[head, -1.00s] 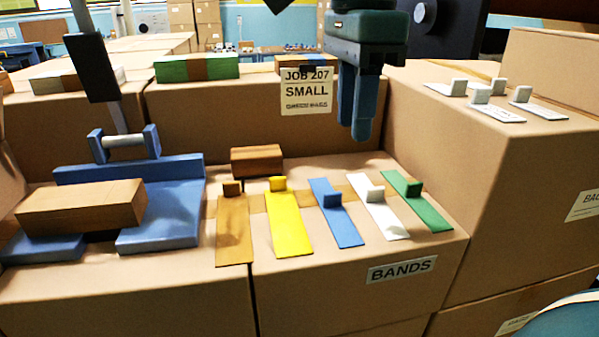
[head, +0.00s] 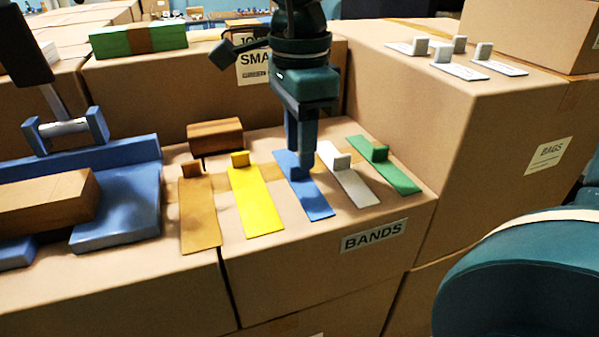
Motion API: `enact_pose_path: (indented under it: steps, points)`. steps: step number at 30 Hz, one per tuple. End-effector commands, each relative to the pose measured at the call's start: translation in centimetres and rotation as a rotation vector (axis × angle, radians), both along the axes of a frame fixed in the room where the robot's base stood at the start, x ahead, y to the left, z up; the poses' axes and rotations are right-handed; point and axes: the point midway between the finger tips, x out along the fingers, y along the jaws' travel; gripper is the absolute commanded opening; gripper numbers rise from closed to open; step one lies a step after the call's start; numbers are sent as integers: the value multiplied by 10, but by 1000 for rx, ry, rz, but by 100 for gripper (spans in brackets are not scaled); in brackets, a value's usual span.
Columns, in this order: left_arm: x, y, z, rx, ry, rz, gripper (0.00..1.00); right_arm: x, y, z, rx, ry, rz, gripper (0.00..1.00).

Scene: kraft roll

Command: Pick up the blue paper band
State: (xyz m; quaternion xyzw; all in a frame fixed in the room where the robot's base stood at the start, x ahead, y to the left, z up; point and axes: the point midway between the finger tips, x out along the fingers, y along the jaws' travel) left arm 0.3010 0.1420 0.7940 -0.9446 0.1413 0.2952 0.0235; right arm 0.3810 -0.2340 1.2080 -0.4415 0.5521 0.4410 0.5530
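The blue paper band (head: 314,202) lies flat on the cardboard box top, its small upright tab at the far end. It is in the middle of a row of bands. My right gripper (head: 301,160) points straight down over the tab end of the blue band. Its fingertips are at the tab and partly cover it. I cannot tell whether the fingers are closed on the tab or only beside it. The band still looks flat on the box. My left gripper is not in view.
Beside it lie brown (head: 199,215), yellow (head: 255,205), white (head: 350,180) and green (head: 390,170) bands. A brown block (head: 215,136) stands behind. A blue stand (head: 120,205) is at left. A taller box (head: 480,130) with white tabbed pieces rises at right.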

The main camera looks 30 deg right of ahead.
Motion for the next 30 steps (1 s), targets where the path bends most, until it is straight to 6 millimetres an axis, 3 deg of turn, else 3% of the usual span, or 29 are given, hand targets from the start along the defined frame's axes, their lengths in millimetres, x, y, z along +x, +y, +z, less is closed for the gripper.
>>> enact_pose_path:
  steps: [6, 14, 26, 30]
  points:
    - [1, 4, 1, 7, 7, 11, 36, 1, -1, -28, 0, 4, 1, 33]
    - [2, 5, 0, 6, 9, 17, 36, 1, -1, -31, 0, 1, 0, 33]
    - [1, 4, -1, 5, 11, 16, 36, 1, -1, -31, 0, 1, 1, 2]
    - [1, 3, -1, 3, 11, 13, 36, 1, -1, -31, 0, 1, 1, 0]
